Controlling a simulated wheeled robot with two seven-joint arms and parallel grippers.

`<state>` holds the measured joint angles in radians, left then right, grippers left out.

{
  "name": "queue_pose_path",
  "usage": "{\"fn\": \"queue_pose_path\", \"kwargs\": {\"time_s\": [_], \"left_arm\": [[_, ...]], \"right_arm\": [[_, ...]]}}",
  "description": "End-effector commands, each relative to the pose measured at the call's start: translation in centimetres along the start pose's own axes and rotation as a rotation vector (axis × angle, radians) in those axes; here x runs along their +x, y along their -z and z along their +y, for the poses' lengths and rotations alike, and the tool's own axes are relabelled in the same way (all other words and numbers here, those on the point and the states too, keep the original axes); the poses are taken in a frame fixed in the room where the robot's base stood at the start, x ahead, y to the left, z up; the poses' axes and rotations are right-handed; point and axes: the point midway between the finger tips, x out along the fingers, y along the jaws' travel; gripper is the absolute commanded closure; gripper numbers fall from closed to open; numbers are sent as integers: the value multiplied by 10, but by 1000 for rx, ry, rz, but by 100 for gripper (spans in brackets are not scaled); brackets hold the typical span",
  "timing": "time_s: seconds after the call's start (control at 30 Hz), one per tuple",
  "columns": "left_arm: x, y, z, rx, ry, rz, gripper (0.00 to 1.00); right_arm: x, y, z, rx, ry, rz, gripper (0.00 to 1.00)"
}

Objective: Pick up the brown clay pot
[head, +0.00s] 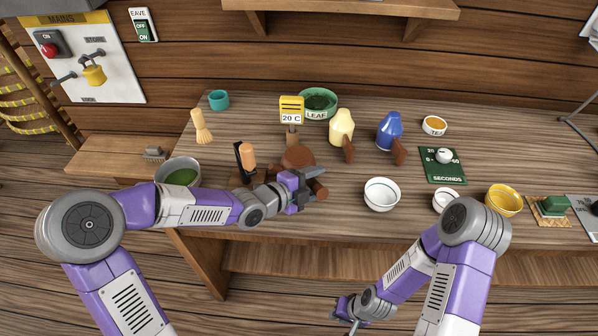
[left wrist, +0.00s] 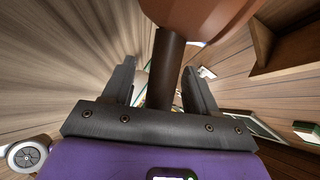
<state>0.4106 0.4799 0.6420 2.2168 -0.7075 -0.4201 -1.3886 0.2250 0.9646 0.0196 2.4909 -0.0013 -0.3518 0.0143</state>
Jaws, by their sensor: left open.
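The brown clay pot (head: 298,158) stands on the wooden table (head: 330,222), partly hidden behind my left gripper (head: 311,186). In the left wrist view the pot's rounded body (left wrist: 205,18) is at the top, and a dark brown stub like its handle (left wrist: 167,75) runs down between the two fingers. My left gripper (left wrist: 160,82) is open there, with one finger on each side of the handle and a visible gap at least on the left. My right gripper (head: 345,308) is low, in front of the table, away from the pot; its jaws are too small to read.
A green-filled bowl (head: 182,177) and an orange-topped tool (head: 247,158) stand left of the pot. A yellow 20 C sign (head: 291,103) and LEAF bowl (head: 331,97) are behind.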

Motion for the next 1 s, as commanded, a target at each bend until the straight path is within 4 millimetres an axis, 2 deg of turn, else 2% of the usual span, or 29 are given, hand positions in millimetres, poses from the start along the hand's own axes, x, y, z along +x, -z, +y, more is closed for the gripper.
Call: {"fn": "queue_pose_path", "kwargs": {"time_s": [0.1, 0.3, 0.7, 1.0], "left_arm": [[8, 0, 0, 0, 0, 0, 42], [8, 0, -1, 0, 0, -1, 42], [7, 0, -1, 0, 0, -1, 100], [7, 1, -2, 3, 3, 0, 100]], "right_arm": [[3, 0, 1, 0, 0, 0, 73], [2, 0, 1, 0, 0, 1, 73], [2, 0, 1, 0, 0, 1, 73], [2, 0, 1, 0, 0, 1, 73]]}}
